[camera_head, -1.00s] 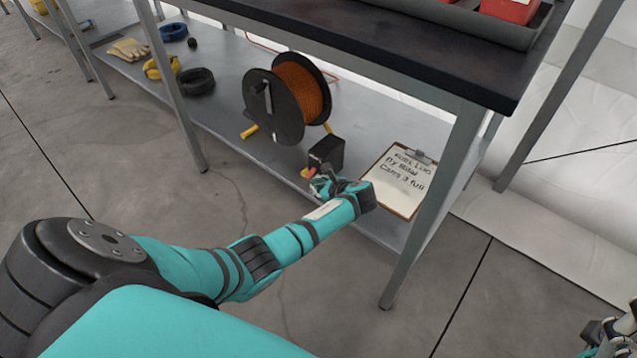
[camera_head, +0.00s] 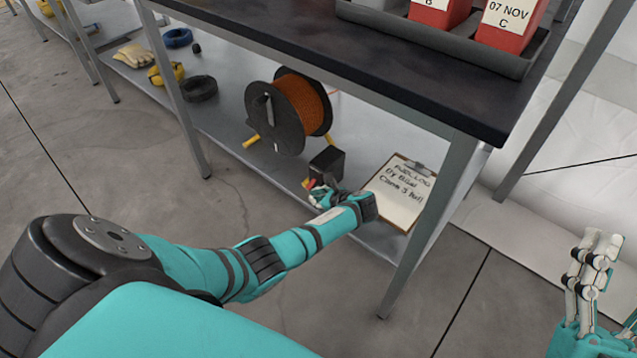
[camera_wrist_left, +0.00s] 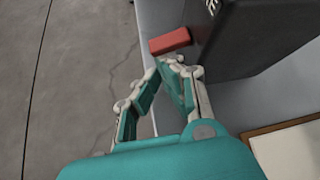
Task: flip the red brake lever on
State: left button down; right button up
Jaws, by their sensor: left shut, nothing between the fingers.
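The red brake lever (camera_wrist_left: 170,41) sticks out from the lower part of a black box (camera_wrist_left: 245,40) in the left wrist view. In the head view the lever (camera_head: 309,184) is a small red spot beside the black box (camera_head: 328,163), on the lower shelf. My left gripper (camera_head: 317,196) reaches in to it, shut and empty. In the left wrist view its fingertips (camera_wrist_left: 169,63) meet just below the lever; I cannot tell whether they touch it. My right gripper (camera_head: 600,243) is at the right edge, away from the shelf; its opening is unclear.
A cable reel (camera_head: 285,115) stands behind the box on the lower shelf (camera_head: 225,117). A clipboard (camera_head: 400,192) lies to the right. The table top (camera_head: 330,45) and its front leg (camera_head: 425,225) bound the space. Red containers (camera_head: 510,25) stand above.

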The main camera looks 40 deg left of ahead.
pick_arm(q)
jog(key=shift+s+r+m+g+p, duration=0.15)
jog(key=shift+r+m+g+p, duration=0.3)
jog(key=shift+g+p, duration=0.35)
jog(key=shift+s+r+m+g, duration=0.1)
jog(key=shift+m+g, duration=0.2)
jog(key=shift+m, duration=0.05)
jog(key=shift+s+g, duration=0.1)
jog(key=shift+g, duration=0.2)
pick_arm(e)
jog(key=w+f+g+h, duration=0.2)
jog(key=w+f+g, duration=0.3)
jog(key=f, duration=0.3)
jog(key=shift+f+g, duration=0.2)
jog(key=shift+g, duration=0.3)
pick_arm(q)
jog(key=shift+r, duration=0.15)
pick_arm(e)
jog(key=shift+w+f, duration=0.15)
